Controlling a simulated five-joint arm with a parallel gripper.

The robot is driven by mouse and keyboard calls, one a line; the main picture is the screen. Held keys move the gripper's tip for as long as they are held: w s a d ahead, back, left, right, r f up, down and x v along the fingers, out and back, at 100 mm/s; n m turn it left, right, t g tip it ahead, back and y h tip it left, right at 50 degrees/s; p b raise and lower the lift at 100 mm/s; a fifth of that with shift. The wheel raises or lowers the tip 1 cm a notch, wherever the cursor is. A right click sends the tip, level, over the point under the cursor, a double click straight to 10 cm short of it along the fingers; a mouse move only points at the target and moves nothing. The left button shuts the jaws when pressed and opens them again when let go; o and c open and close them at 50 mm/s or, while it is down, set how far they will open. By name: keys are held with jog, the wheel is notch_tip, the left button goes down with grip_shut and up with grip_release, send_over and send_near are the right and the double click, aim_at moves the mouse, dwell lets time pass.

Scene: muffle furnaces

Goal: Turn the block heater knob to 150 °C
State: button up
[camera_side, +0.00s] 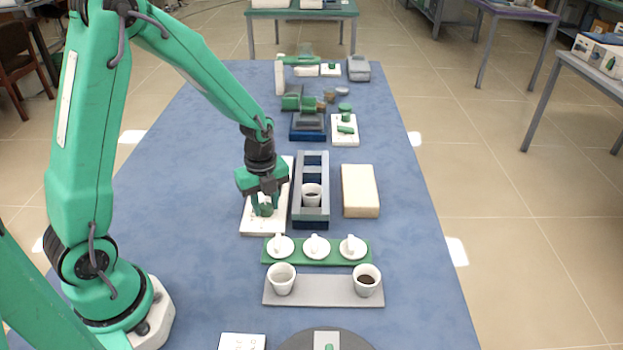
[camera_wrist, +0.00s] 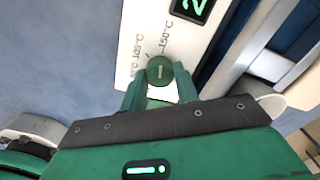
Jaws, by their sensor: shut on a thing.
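The block heater knob (camera_wrist: 159,69) is a round green dial with a pale pointer line, on a white panel (camera_wrist: 130,62). The pointer line runs roughly up and down in the wrist view. Printed 105 °C and 150 °C marks sit around the knob, and another label is partly hidden. I cannot tell exactly which mark the line meets. My gripper (camera_wrist: 158,82) is shut on the knob, one green finger on each side. In the side view my gripper (camera_side: 264,207) points down at the white panel (camera_side: 252,226) and hides the knob.
A grey slotted frame (camera_side: 325,172) holding a dark-filled cup (camera_side: 311,196) stands close right of the panel. A cream block (camera_side: 360,190) lies beyond it. A green rack of white lids (camera_side: 370,245) and a grey tray (camera_side: 322,290) with two cups are in front.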

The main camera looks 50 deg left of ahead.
aim_at(266, 206)
jog(key=shift+m, duration=0.7)
jog(key=o, duration=1)
jog(key=shift+c, duration=0.2)
jog(key=shift+r, duration=0.1)
jog(key=shift+r, duration=3.85)
